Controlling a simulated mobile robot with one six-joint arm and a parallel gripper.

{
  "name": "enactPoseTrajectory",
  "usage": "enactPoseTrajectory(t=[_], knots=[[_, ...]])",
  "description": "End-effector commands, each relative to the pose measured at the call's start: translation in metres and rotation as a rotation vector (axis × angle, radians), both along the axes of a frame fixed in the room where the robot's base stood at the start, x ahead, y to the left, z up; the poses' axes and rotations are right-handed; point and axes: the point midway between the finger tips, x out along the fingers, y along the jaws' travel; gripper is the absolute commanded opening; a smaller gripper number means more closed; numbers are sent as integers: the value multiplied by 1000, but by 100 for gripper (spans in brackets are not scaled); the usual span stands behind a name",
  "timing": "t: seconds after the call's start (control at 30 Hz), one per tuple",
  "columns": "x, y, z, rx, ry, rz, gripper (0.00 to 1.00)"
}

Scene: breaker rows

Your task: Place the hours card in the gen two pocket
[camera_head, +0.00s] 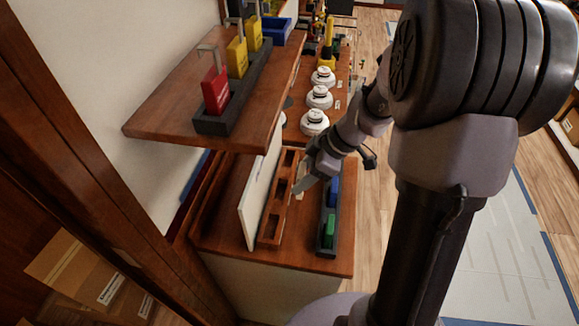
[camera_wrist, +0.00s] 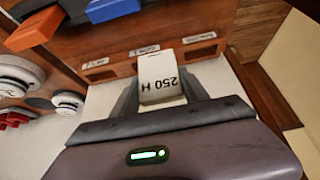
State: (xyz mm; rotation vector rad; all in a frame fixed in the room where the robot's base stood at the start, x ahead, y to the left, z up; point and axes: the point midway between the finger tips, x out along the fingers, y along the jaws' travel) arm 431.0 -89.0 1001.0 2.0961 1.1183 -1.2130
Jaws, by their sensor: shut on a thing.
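The hours card (camera_wrist: 162,92) is a white card marked "250 H", upside down in the wrist view. My gripper (camera_wrist: 163,95) is shut on it. A wooden pocket rail (camera_wrist: 118,72) with small white labels lies beyond the card, which overlaps its middle part there. The label text is too small to read surely, so I cannot tell which pocket is gen two. In the head view my gripper (camera_head: 303,182) is just right of the wooden rail (camera_head: 268,222), which has several openings. Whether the card touches or enters a pocket is not clear.
A white upright panel (camera_head: 250,205) stands left of the rail. A dark holder (camera_head: 327,247) with blue and green blocks stands right. A shelf (camera_head: 160,118) above holds red and yellow tagged pieces. White round devices (camera_head: 319,97) stand farther back on the bench.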

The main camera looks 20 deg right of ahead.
Motion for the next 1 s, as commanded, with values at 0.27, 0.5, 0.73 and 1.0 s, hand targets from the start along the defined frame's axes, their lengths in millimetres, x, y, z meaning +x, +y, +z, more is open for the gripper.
enactPoseTrajectory(t=[0.27,0.5,0.73,1.0], knots=[[32,-6,-23,-2,-2,3,12],[111,-22,-32,-3,-2,2,12],[153,-30,-34,-2,-1,0,12],[157,-31,-72,-1,2,-2,12]])
